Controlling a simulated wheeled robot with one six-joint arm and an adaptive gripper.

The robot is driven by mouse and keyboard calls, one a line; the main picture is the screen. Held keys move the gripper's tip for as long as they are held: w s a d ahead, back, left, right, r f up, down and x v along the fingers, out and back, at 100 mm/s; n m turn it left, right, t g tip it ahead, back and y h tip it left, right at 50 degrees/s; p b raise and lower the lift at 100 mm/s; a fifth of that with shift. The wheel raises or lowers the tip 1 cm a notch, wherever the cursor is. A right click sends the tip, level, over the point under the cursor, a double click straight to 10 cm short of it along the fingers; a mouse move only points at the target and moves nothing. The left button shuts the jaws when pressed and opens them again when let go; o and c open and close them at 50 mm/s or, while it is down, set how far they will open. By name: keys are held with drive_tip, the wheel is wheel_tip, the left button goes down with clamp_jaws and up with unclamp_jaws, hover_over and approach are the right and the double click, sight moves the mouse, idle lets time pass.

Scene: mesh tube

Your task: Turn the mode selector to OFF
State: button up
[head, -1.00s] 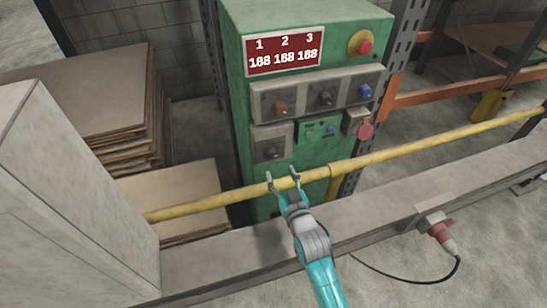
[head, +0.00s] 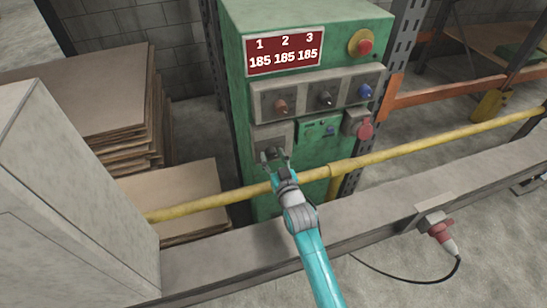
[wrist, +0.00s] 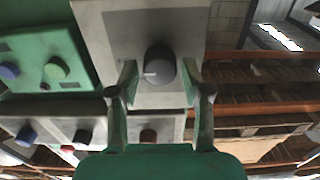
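A dark round knob (wrist: 158,66) sits on its own grey plate (head: 262,133), low on the left of the green cabinet (head: 240,100). I take it for the mode selector; no label on it is readable. A pale mark shows on its left side in the wrist view. My gripper (head: 276,158) is in front of this knob and partly covers it in the head view. In the wrist view my gripper (wrist: 159,78) is open, one finger on each side of the knob, with gaps visible between fingers and knob.
A yellow rail (head: 400,155) crosses in front of the cabinet, under my arm. Above the plate is a row of an orange-brown knob (head: 281,106), a black knob (head: 325,98) and a blue knob (head: 365,91). A red button (head: 365,47) and red socket (head: 365,131) are at right.

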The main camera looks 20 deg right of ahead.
clamp_jaws()
drive_tip(key=shift+n, duration=0.4)
drive_tip(key=n, duration=0.8)
drive_tip(key=shift+a+n, duration=0.15)
drive_tip(key=shift+n, duration=0.15)
drive_tip(key=n, duration=0.4)
drive_tip(key=shift+f, duration=0.15)
drive_tip(key=shift+n, duration=2.2)
drive_tip(key=shift+f, duration=0.1)
